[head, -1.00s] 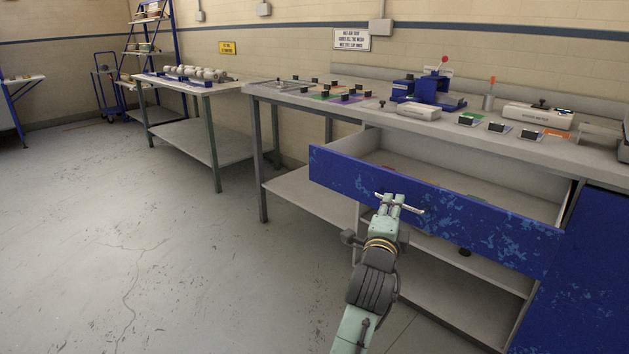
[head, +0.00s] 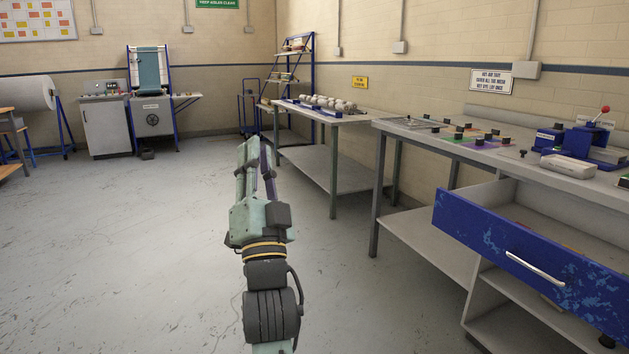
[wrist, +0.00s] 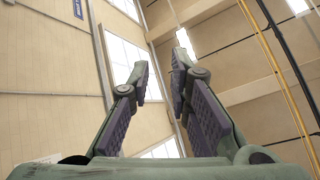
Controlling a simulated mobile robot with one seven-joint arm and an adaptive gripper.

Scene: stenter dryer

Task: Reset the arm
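My arm is raised in front of me in the head view, and my gripper (head: 256,158) points up and away over the open floor. In the wrist view my gripper (wrist: 160,80) has its two purple-padded fingers apart with nothing between them. It is clear of the blue drawer (head: 520,262), which stands pulled out under the workbench at the right. The drawer's pale bar handle (head: 534,269) is free and apart from my gripper. The wrist view looks up at walls, windows and ceiling.
The workbench (head: 455,147) at the right carries sample cards and a blue press (head: 585,142). A second table (head: 325,113) with rollers stands behind it. A blue shelf rack (head: 290,75) and a machine (head: 150,100) are at the back. The floor at left is clear.

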